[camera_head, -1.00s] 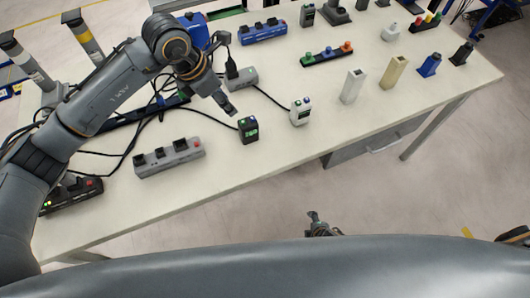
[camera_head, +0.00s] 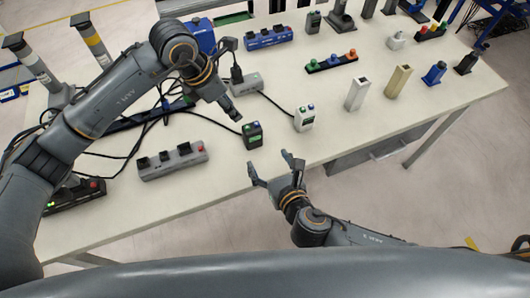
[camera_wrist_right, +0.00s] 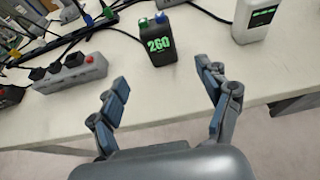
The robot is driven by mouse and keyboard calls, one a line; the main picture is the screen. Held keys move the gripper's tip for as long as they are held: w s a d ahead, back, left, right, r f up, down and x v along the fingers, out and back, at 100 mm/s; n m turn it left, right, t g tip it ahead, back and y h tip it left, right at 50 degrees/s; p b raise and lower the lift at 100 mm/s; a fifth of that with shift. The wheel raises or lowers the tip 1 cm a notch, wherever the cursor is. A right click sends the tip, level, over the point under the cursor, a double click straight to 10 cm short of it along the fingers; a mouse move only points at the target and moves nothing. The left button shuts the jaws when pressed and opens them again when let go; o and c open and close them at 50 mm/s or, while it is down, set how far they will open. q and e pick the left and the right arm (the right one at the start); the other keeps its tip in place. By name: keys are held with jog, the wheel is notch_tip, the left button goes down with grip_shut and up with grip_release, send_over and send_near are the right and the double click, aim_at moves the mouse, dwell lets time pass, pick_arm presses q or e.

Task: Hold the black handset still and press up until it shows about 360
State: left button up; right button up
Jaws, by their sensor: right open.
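The black handset (camera_head: 252,135) stands upright near the front edge of the table, with a green and a blue button on top. In the right wrist view the black handset (camera_wrist_right: 160,45) shows 260 in green digits. My left gripper (camera_head: 235,115) is above and behind the handset, apart from it; its fingers look closed together and empty. My right gripper (camera_head: 271,165) is open and empty in front of the handset, at the table's front edge. In the right wrist view the right gripper's fingers (camera_wrist_right: 162,78) are spread, with the handset beyond them, not touched.
A white handset (camera_head: 304,118) stands to the right of the black one. A grey switch strip (camera_head: 172,162) with a red button lies to the left. A grey box (camera_head: 246,84) with cables is behind. White (camera_head: 356,93) and beige (camera_head: 396,80) blocks stand further right.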

aim_at(255, 140)
jog(key=x, duration=1.3)
jog(key=shift+w+a+f, duration=0.1)
jog(key=shift+w, duration=0.15)
jog(key=c, duration=1.3)
pick_arm(q)
grip_shut()
pick_arm(e)
jog(key=shift+s, duration=0.1)
